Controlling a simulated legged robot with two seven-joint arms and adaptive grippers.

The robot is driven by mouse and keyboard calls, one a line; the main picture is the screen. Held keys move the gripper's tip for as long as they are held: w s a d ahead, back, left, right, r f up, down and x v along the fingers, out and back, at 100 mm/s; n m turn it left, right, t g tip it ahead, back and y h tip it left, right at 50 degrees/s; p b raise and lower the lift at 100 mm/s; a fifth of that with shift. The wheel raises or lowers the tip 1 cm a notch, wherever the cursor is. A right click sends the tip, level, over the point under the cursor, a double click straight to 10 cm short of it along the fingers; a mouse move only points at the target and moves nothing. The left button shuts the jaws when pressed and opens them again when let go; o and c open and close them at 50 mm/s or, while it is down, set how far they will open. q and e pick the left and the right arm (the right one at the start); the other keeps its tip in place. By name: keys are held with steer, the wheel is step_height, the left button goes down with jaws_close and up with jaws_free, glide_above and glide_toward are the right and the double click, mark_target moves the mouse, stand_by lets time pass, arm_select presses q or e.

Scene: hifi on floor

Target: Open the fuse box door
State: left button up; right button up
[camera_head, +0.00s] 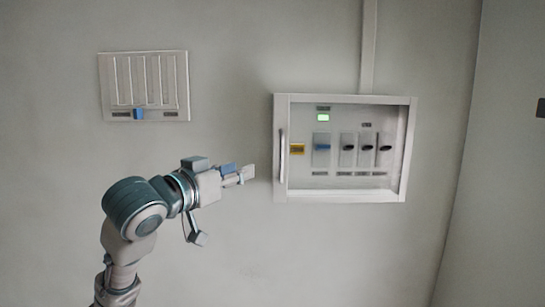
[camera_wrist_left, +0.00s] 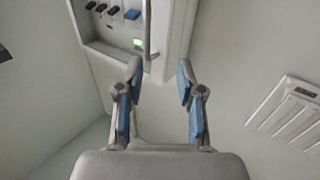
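The fuse box (camera_head: 347,197) is a white-framed box on the wall, with its door closed in the head view. A vertical handle (camera_head: 282,156) runs along the door's left edge. Inside show a green light, a blue switch and several black switches. My left gripper (camera_head: 247,173) is just left of the handle, apart from it in the head view. In the left wrist view my left gripper (camera_wrist_left: 159,73) is open and empty, with the handle (camera_wrist_left: 148,32) ahead, beyond the gap between the fingertips. My right gripper is not in view.
A wall panel with vertical slots and a blue slider (camera_head: 144,86) is at the upper left. A conduit (camera_head: 368,45) rises from the box. A wall corner stands at the right. The wall below the box is clear.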

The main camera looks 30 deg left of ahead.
mark_target(280, 157)
arm_select(q)
steer(key=w+p, duration=0.1)
steer(key=w, duration=0.3)
steer(key=w+p, duration=0.1)
steer(key=w, duration=0.4)
steer(key=w+d+p, duration=0.1)
steer(key=w+p, duration=0.1)
steer(key=w, duration=0.3)
steer(key=shift+w, duration=0.1)
steer(key=shift+s+d+r, duration=0.2)
steer(key=shift+s+d, duration=0.05)
steer(key=shift+d, duration=0.3)
steer(key=shift+c, duration=0.5)
steer(key=shift+s+d, duration=0.1)
steer(key=shift+d, duration=0.05)
steer(key=c, duration=0.4)
jaws_close()
steer(key=shift+a, duration=0.2)
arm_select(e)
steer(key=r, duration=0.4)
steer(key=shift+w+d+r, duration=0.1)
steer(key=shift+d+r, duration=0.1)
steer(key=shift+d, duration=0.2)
